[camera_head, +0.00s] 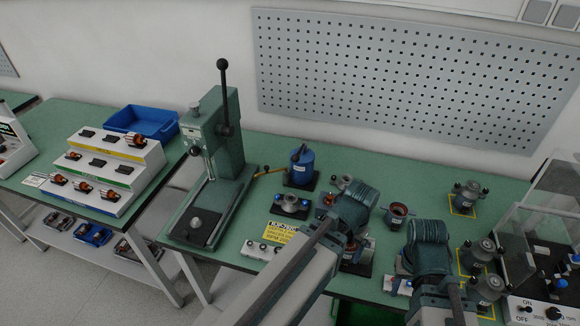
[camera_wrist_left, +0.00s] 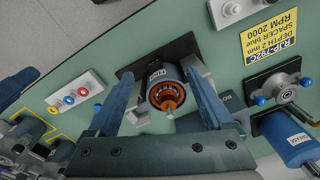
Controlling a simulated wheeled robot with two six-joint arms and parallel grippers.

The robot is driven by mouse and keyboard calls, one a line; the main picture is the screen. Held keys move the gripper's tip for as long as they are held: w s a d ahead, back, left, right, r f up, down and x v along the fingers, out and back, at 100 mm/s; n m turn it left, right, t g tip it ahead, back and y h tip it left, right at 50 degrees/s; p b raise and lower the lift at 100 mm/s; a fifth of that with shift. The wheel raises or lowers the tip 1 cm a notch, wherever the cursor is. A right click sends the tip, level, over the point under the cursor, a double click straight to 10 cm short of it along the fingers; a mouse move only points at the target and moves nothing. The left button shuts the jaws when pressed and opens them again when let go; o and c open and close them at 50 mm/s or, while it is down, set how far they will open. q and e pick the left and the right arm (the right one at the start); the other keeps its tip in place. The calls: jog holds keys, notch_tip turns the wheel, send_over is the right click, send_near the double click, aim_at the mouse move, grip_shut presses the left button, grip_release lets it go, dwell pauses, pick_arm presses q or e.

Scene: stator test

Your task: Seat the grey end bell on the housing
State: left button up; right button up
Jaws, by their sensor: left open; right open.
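The housing (camera_wrist_left: 157,72), a blue-grey cylinder with copper windings, stands on a black base in the left wrist view. My left gripper (camera_wrist_left: 160,80) is open, with a finger on either side of it; I cannot tell whether they touch it. A grey end bell (camera_wrist_left: 282,90) with blue knobs sits on a black fixture at the right of that view. It also shows in the head view (camera_head: 290,203), left of my left arm, apart from both grippers. My right gripper (camera_head: 408,264) is open over the front right of the bench; its fingertips are mostly hidden.
A blue grease can (camera_head: 301,166) stands behind the end bell, and a yellow label (camera_head: 279,233) lies in front. A green press (camera_head: 215,150) stands at left. Grey motors (camera_head: 468,191) stand in yellow squares at right, near a clear-guarded tester (camera_head: 535,240).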

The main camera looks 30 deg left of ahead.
pick_arm(q)
jog(key=shift+h, duration=0.3)
jog(key=w+a+r+p, duration=0.1)
jog(key=a, duration=0.1)
jog(key=w+a+r, duration=0.1)
jog(key=r, duration=0.1)
jog(key=w+a+r+p, duration=0.1)
jog(key=a, duration=0.1)
jog(key=shift+w+a+r+p, duration=0.15)
jog(key=shift+a+r+p, duration=0.05)
jog(key=shift+a+p, duration=0.15)
jog(key=w+a+m, duration=0.2)
jog(key=a, duration=0.1)
pick_arm(e)
notch_tip(320, 180, up, 5)
pick_arm(q)
jog(key=m+t, duration=0.2)
jog(key=m, duration=1)
send_near(291, 197)
jog(key=f+b, duration=0.1)
jog(key=b, duration=0.2)
jog(key=d+f+b, duration=0.1)
jog(key=f+b, duration=0.1)
jog(key=b, duration=0.1)
jog(key=shift+s+f+n, duration=0.15)
jog(key=shift+s+n, duration=0.05)
jog(key=shift+n, duration=0.1)
pick_arm(e)
notch_tip(291, 197, down, 6)
jog(key=shift+f, duration=0.25)
